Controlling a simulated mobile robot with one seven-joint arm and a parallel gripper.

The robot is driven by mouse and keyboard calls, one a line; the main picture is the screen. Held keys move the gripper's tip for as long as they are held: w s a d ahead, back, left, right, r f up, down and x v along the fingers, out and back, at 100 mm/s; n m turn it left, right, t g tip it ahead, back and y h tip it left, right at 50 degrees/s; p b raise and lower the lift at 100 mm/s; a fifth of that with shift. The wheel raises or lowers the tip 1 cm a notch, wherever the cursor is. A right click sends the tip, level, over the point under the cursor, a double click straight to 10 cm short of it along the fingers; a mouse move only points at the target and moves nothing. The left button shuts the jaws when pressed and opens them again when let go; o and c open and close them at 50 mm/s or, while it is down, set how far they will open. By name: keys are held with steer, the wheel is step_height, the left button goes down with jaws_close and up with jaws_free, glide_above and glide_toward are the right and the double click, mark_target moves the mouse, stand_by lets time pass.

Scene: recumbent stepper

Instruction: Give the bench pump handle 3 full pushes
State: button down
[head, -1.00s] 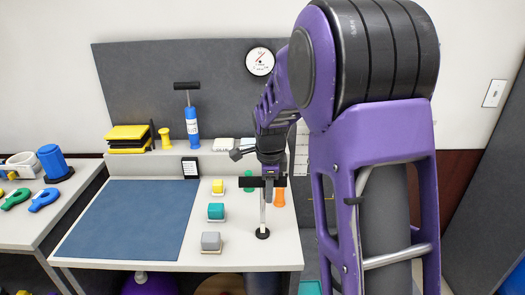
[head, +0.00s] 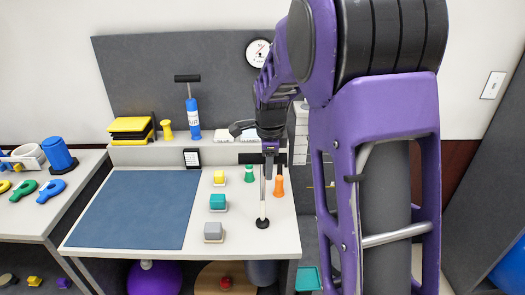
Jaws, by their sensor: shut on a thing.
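The fingertips are small and partly merge with the dark bar. A separate blue hand pump (head: 192,118) with a black T-handle stands on the back ledge.
Yellow (head: 219,177), teal (head: 217,202) and grey (head: 213,231) blocks stand left of the pump. A green piece (head: 249,174) and an orange cone (head: 279,186) are close beside the rod. A round gauge (head: 257,52) hangs behind. The blue mat (head: 135,210) is clear.

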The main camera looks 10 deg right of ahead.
step_height(320, 180, down, 6)
steer(key=b, duration=0.3)
step_height(320, 180, down, 7)
steer(key=b, duration=0.4)
steer(key=shift+r, duration=0.1)
stand_by(0.4)
step_height(320, 180, up, 7)
steer(key=p, duration=0.5)
steer(key=shift+r, duration=0.15)
